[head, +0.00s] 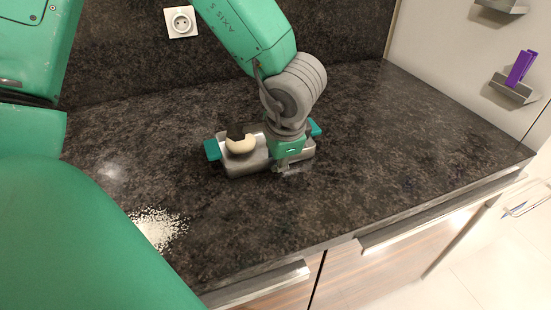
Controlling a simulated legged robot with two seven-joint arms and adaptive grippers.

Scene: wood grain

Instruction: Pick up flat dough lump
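A pale, rounded dough lump (241,146) sits on the left part of a grey metal tray (240,168) with teal ends, on the dark counter. A small dark patch shows at the lump's upper edge. My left gripper (287,166) points down over the right part of the tray, to the right of the lump and apart from it. Its fingers are small and partly hidden, so their opening does not show clearly. My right gripper is not in view.
White grains (160,228) are spilled on the dark counter (400,150) at the front left. The counter right of the tray is clear. A socket (181,22) is on the back wall. A purple object (520,68) rests on a wall shelf at right. Drawer handles line the front edge.

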